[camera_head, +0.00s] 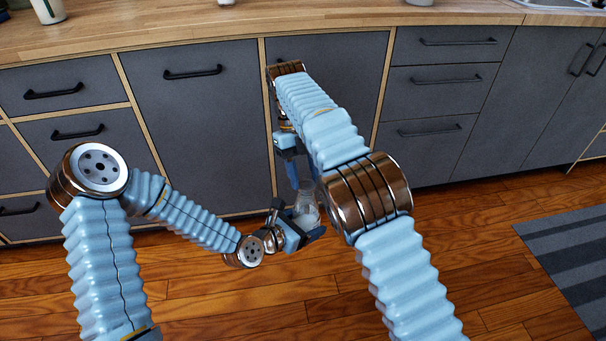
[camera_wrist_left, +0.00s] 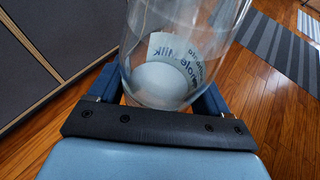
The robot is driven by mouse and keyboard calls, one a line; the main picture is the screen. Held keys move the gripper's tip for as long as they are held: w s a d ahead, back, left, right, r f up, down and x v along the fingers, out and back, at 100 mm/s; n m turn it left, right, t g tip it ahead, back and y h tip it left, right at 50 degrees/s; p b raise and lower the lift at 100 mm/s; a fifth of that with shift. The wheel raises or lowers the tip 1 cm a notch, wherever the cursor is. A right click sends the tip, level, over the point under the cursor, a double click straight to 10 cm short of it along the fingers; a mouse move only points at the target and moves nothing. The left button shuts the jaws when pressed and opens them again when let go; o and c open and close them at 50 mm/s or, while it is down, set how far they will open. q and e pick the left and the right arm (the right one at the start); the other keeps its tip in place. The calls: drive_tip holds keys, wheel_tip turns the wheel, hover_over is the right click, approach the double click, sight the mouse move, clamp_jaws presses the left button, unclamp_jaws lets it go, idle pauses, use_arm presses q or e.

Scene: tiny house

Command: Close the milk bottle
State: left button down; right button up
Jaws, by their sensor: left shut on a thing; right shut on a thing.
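The milk bottle (camera_head: 306,211) is clear glass with white milk low in it, near the middle of the head view. My left gripper (camera_head: 306,232) is shut on the milk bottle and holds it above the floor, in front of the cabinets. In the left wrist view the bottle (camera_wrist_left: 172,75) stands between the fingers, with a "Whole Milk" label showing. My right gripper (camera_head: 297,178) points down beside and above the bottle's top. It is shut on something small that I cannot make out. The bottle's mouth is partly hidden by my right arm, and I see no cap clearly.
Grey cabinets (camera_head: 203,130) with black handles stand behind the arms, under a wooden countertop (camera_head: 330,22). A white container (camera_head: 48,10) stands at the counter's left. The wooden floor is clear, with a striped rug (camera_head: 570,260) at the right.

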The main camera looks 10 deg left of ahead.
drive_tip(key=o, duration=1)
drive_tip(key=shift+r, duration=2.25)
drive_tip(key=shift+c, duration=0.4)
drive_tip(key=shift+d, duration=0.1)
